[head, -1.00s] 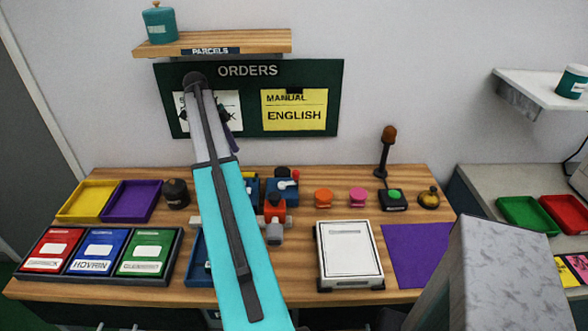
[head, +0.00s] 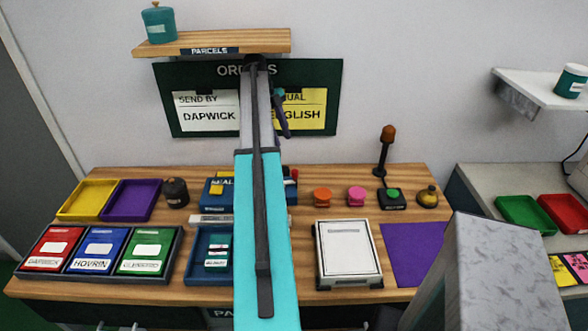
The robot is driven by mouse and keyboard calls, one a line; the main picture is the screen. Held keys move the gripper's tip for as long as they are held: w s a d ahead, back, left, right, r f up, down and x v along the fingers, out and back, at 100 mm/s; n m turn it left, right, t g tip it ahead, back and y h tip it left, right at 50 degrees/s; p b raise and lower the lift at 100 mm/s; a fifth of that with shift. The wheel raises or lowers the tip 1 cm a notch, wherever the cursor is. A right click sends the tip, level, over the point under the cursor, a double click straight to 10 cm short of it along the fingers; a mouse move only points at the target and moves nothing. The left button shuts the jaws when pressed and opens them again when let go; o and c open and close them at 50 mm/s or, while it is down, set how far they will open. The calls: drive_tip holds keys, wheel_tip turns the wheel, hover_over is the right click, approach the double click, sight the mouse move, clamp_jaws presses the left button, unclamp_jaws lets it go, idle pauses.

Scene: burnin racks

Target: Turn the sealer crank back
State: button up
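The sealer is a blue machine (head: 218,193) with a lettered top reading "SEAL" and a yellow part, standing at the back middle of the table. My arm crosses in front of it and hides its right part, where the crank is. Only a small red piece (head: 294,173) shows just right of my arm, with a bit of dark blue below it. The crank's position cannot be seen. My gripper is hidden behind my arm; only a dark piece of my wrist shows beside the arm, in front of the orders board.
Orange (head: 323,197) and pink (head: 356,196) stampers, a green button (head: 393,196) and a brass bell (head: 428,197) stand right of the sealer. A white scale (head: 348,250) and purple mat (head: 415,250) lie nearer. A blue tray (head: 198,272) holds a green-labelled item.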

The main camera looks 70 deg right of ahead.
drive_tip(key=shift+f, duration=0.1)
drive_tip(key=shift+p+x, duration=1.65)
drive_tip(key=shift+x, duration=5.1)
drive_tip(key=shift+s, duration=0.1)
drive_tip(key=c, duration=1)
drive_tip(key=shift+d, duration=0.1)
clamp_jaws()
